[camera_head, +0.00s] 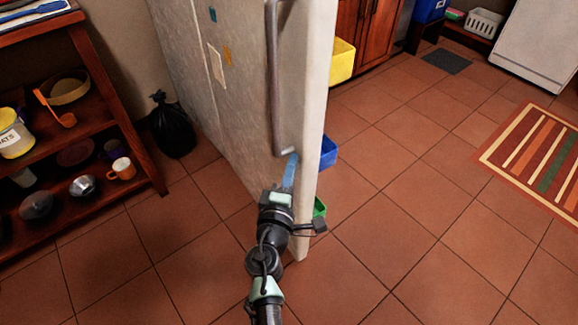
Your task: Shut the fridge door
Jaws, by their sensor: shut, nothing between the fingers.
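The white fridge door (309,90) stands open, seen nearly edge-on in the middle of the view. Its outer face (215,80), with notes on it, faces left. A long grey vertical handle (271,70) runs along that face near the free edge. Yellow (343,62), blue (328,152) and green (319,208) bins stick out from its inner side on the right. My gripper (291,160) is shut and empty, with its tip at the outer face by the handle's lower end. I cannot tell whether it touches. The fridge body is not clearly visible.
A wooden shelf (95,130) with pots, mugs and jars stands at the left. A black bag (171,125) sits beside it on the floor. The tiled floor (400,230) right of the door is open. A striped rug (545,165) lies further right.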

